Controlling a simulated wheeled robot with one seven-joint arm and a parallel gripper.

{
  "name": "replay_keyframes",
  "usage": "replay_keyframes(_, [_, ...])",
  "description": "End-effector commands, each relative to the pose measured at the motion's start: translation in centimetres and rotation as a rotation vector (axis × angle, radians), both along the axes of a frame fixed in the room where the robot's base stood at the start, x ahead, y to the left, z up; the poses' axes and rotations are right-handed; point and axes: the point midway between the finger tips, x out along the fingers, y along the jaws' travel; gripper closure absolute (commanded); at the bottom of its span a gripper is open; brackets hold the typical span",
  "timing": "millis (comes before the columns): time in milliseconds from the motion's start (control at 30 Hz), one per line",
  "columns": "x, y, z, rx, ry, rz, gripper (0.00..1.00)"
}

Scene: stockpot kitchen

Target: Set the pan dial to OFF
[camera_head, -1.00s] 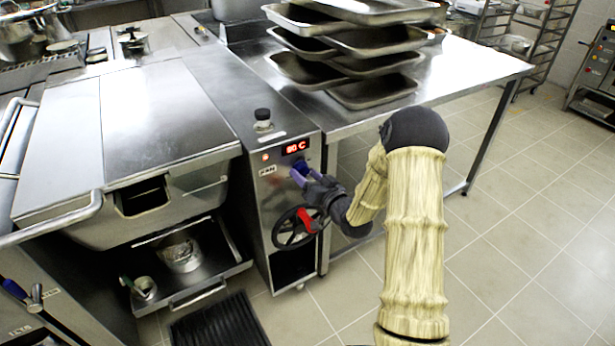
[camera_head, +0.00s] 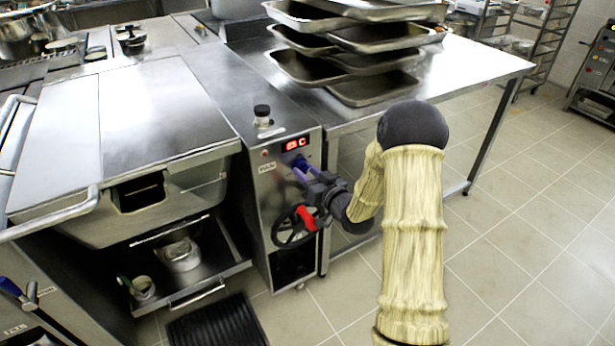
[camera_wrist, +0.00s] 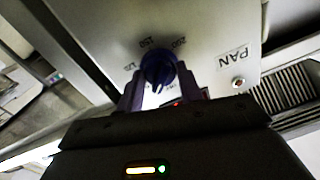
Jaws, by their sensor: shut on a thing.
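The pan dial is a dark blue knob (camera_wrist: 158,68) on the steel front panel, with printed numbers around it in the wrist view. In the head view the dial (camera_head: 300,162) is mostly hidden by my fingers, under a red lit display (camera_head: 295,144). My gripper (camera_head: 304,171) is shut on the dial. In the wrist view its two purple fingers (camera_wrist: 158,85) sit on either side of the knob. The PAN label (camera_wrist: 232,59) and a small lamp (camera_wrist: 238,83) are beside it. I cannot read the dial's exact setting.
A steel table (camera_head: 455,75) with stacked trays (camera_head: 375,88) stands behind. The lidded pan (camera_head: 125,115) is to the left. Tiled floor (camera_head: 510,220) at right is clear.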

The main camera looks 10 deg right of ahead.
Motion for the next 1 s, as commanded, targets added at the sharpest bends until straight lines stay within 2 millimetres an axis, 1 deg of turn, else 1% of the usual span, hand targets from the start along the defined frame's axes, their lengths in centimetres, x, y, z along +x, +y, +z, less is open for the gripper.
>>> replay_keyframes(33, [-0.03, 0.02, -0.31, -0.039, -0.013, 0.000, 0.87])
replay_keyframes(600, [-0.04, 0.06, -0.34, -0.539, -0.175, 0.001, 0.87])
replay_keyframes(800, [-0.06, 0.07, -0.22, -0.674, -0.219, 0.000, 0.87])
replay_keyframes(1000, [-0.07, 0.04, -0.10, -0.754, -0.243, 0.000, 0.87])
